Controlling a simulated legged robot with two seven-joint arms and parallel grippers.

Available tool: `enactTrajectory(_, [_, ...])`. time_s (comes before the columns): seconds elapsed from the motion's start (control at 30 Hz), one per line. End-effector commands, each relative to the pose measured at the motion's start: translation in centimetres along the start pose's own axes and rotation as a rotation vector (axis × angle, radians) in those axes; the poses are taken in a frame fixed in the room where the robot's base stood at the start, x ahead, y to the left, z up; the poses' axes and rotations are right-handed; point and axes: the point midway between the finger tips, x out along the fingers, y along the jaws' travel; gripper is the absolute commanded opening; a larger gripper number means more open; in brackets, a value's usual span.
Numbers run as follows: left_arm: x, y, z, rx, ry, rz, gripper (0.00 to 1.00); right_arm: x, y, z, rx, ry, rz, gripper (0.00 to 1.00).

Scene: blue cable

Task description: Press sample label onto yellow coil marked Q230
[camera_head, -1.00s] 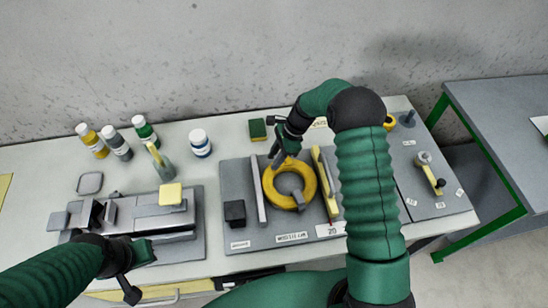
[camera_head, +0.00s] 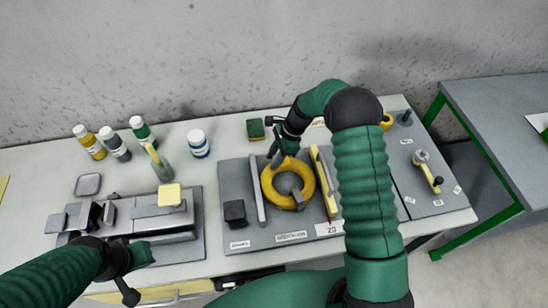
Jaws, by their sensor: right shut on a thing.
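The yellow coil (camera_head: 268,189) lies around a grey post on the grey board in the middle of the bench. My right gripper (camera_head: 281,158) comes down from above at the coil's upper edge. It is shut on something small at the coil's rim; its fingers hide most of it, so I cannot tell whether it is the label. No Q230 mark is readable. My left gripper (camera_head: 138,258) hangs in front of the grey vise-like fixture (camera_head: 150,220) at the left, away from the coil; its fingers are too small to read.
Several bottles (camera_head: 198,143) stand at the back left. A black block (camera_head: 235,212) and a grey bar (camera_head: 257,190) are left of the coil; a yellow-edged bar (camera_head: 324,181) is right of it. A sponge (camera_head: 255,129) lies behind. A second grey board (camera_head: 442,205) is at the right.

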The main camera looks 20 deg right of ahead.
Motion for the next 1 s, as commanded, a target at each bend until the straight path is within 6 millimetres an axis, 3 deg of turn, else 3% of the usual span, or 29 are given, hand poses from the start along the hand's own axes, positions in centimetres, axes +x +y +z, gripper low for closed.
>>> enactTrajectory(0.97, [-0.35,0.0,-0.08,0.0,0.0,0.0,0.0,0.33,0.14,-0.19,0.002,0.001,0.005,0.0])
enactTrajectory(1.0, [-0.35,0.0,-0.08,0.0,0.0,0.0,0.0,0.34,0.15,-0.2,0.002,0.001,0.005,0.33])
